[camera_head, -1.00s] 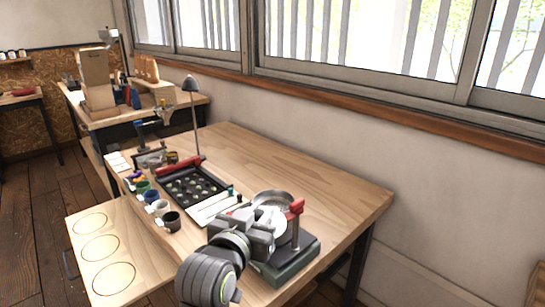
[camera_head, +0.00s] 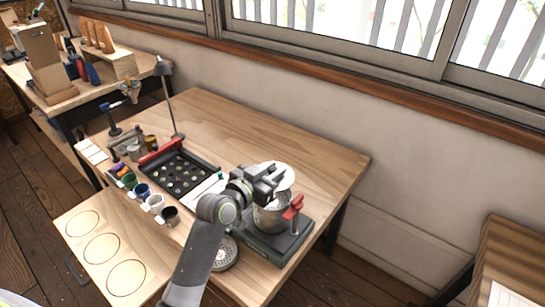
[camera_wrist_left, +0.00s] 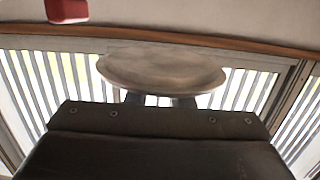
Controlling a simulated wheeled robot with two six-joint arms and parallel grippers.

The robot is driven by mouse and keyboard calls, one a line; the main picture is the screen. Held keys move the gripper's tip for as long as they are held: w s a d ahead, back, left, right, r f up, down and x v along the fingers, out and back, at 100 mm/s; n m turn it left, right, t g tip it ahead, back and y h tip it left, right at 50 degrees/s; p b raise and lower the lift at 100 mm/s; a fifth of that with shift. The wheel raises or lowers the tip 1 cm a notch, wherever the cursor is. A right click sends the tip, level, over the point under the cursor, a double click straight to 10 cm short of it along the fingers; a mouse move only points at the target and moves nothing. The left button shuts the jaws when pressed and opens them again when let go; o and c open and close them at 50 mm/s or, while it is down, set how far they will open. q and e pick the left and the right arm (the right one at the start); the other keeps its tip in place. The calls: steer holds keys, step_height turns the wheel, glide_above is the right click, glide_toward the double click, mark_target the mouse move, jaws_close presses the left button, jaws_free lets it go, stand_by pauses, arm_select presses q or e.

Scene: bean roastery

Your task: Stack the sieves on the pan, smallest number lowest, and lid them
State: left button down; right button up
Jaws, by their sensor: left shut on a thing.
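My left gripper (camera_head: 268,184) is shut on a round, shallow, pale metal disc that looks like the lid (camera_head: 286,174). The lid also shows in the left wrist view (camera_wrist_left: 160,70), beyond the fingers. In the head view the lid appears above and behind a shiny metal cylinder, the pan or sieve stack (camera_head: 270,217), which stands on a dark green base (camera_head: 275,246). The gripper partly hides the cylinder, and I cannot read any numbers. A round metal piece with a perforated look, perhaps a sieve (camera_head: 226,255), lies left of the base, partly behind my arm. My right gripper is not in view.
A red clamp (camera_head: 294,206) rises on a post at the base's right side. A black tray (camera_head: 180,173), several cups (camera_head: 154,203) and a lamp (camera_head: 164,68) stand to the left. The table's back right (camera_head: 320,160) is clear.

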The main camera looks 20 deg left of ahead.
arm_select(q)
steer(key=shift+a, duration=0.1)
step_height(320, 180, down, 6)
steer(key=b, duration=0.5)
steer(key=shift+r, duration=0.1)
stand_by(1.0)
steer(key=shift+f+b, duration=0.65)
steer(key=c, duration=1.5)
jaws_free()
steer(key=shift+c, duration=0.2)
steer(key=shift+s, duration=0.1)
